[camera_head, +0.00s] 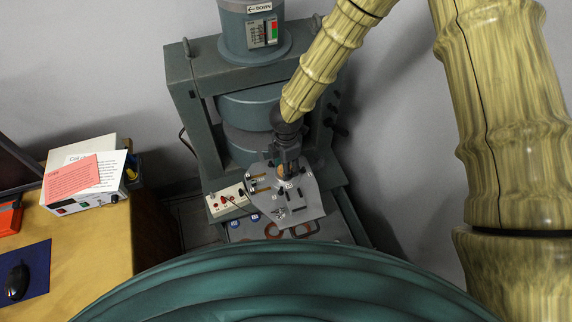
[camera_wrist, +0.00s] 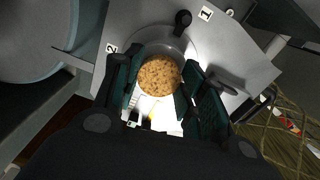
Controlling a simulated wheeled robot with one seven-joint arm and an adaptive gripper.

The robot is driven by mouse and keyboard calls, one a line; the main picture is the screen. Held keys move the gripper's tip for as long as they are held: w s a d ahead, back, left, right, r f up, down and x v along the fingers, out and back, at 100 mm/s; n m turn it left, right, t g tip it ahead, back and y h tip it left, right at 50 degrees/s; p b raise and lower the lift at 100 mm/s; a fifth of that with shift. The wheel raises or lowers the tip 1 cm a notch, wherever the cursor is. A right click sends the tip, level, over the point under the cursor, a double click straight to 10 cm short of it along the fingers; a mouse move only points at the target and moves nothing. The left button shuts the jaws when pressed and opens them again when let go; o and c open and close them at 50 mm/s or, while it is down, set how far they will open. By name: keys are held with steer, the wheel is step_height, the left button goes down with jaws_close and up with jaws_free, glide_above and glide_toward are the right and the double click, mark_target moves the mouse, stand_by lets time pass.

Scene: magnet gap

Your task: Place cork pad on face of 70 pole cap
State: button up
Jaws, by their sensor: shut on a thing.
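The cork pad (camera_wrist: 159,76) is a round, speckled brown disc in the wrist view. It sits between the two fingers of my gripper (camera_wrist: 162,80), which is shut on it. In the head view my gripper (camera_head: 287,158) is over the grey plate (camera_head: 308,210), in front of the magnet, and a bit of the cork shows below it. A shiny round seat (camera_wrist: 178,45) on the plate shows behind the pad; I cannot tell whether they touch. The magnet's upper round pole (camera_head: 250,106) and lower one are blue-green. I cannot read which pole cap is marked 70.
The plate carries small dark fittings and number labels. A white box with red knobs (camera_head: 228,201) stands left of it. A tray with copper-coloured rings (camera_head: 304,229) lies below. The magnet frame (camera_head: 194,120) stands close behind. A wooden desk (camera_head: 105,240) is at the left.

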steer(key=shift+f, duration=0.15)
steer(key=o, duration=0.8)
step_height(320, 180, up, 12)
steer(key=shift+r+b, duration=0.2)
steer(key=shift+b, duration=0.7)
